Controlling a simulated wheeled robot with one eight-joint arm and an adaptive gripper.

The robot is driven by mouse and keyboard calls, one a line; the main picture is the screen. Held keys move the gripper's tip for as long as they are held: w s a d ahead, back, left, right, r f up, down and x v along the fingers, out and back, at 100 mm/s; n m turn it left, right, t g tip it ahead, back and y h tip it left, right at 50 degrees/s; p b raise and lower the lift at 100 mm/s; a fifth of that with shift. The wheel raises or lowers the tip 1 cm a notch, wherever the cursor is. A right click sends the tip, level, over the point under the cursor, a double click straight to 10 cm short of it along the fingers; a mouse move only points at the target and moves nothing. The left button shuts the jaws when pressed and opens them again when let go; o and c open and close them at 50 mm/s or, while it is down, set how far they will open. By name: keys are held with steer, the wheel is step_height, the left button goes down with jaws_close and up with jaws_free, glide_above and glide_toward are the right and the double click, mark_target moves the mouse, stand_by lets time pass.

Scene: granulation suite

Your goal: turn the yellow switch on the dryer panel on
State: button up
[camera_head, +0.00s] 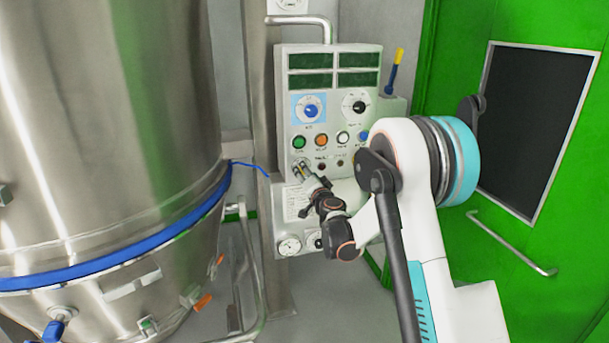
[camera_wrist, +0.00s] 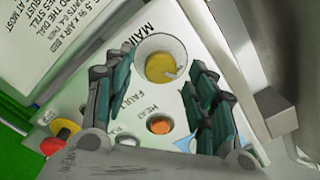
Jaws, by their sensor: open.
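The dryer panel (camera_head: 343,118) is a pale upright box with dark displays, dials and coloured buttons. In the wrist view the yellow switch (camera_wrist: 161,67) is a round knob in a pale round recess, with the word MAIN beside it. A small light mark shows on its lower right part. My gripper (camera_wrist: 161,57) is open, with one finger on each side of the switch; I cannot tell whether either finger touches it. In the head view my gripper (camera_head: 303,172) is at the panel's lower left and largely hides the switch.
An orange button (camera_wrist: 159,125) is just below the switch in the wrist view. A large steel vessel (camera_head: 110,130) stands left of the panel. A green door (camera_head: 450,60) with a dark window (camera_head: 535,125) and a handle (camera_head: 510,243) is on the right.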

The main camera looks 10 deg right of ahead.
steer(key=shift+w, duration=1.05)
steer(key=c, duration=1.1)
steer(key=shift+m, duration=0.3)
steer(key=m+b, duration=0.1)
steer(key=m, duration=1)
steer(key=shift+b, duration=0.35)
steer(key=shift+m, duration=0.3)
